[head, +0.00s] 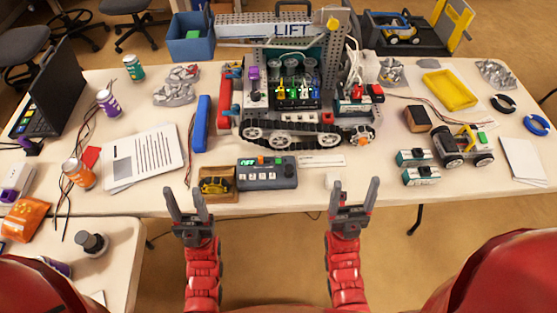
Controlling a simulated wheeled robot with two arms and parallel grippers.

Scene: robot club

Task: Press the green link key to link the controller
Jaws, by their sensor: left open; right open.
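The controller (267,181) is a grey-blue box near the table's front edge. Its small dark display (247,161) shows green text that seems to read "OFF". A row of pale keys runs along its front. An orange part (262,159) and a small green key (278,160) sit at its top; their details are too small to tell. My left gripper (184,200) is open and empty at the front edge, left of the controller. My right gripper (354,196) is open and empty at the front edge, right of the controller. Neither touches it.
A tray with a yellow object (215,185) sits left of the controller. A tracked robot (290,95) stands behind it. A blue bar (202,124), papers (143,157) and a small wheeled vehicle (466,147) flank the middle.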

